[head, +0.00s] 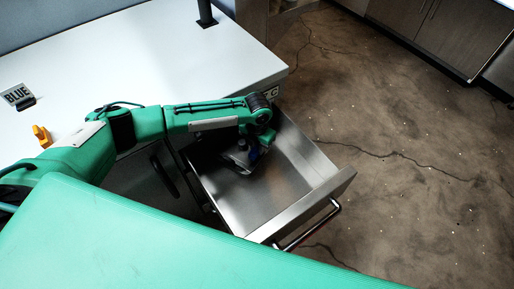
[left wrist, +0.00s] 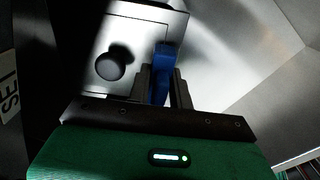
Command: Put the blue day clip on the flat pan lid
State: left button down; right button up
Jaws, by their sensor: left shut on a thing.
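My left gripper (head: 252,148) reaches down into the open drawer. It is shut on the blue day clip (left wrist: 163,72), which stands between its fingers in the left wrist view; a bit of blue also shows in the head view (head: 254,154). The flat pan lid (left wrist: 139,22), a grey plate with a round dark knob (left wrist: 109,67), lies in the drawer beside the clip. In the head view the lid (head: 233,163) is partly hidden by my gripper. I cannot tell whether the clip touches the lid. My right gripper is not in view.
The metal drawer (head: 322,188) stands pulled out, with a bar handle (head: 310,226) at its front. Its front part is bare. A dark post rises at the counter's back.

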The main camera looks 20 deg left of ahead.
pick_arm(q)
jog(key=shift+f, duration=0.75)
jog(key=shift+f, duration=0.1)
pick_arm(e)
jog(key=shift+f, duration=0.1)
pick_arm(q)
jog(key=c, duration=1.3)
grip_release()
jog(key=shift+o, duration=0.2)
jog(key=shift+r, duration=0.55)
notch_tip(320, 180, up, 11)
jog(key=shift+f+b, duration=0.1)
jog(key=shift+b, duration=0.2)
jog(key=shift+r, duration=0.2)
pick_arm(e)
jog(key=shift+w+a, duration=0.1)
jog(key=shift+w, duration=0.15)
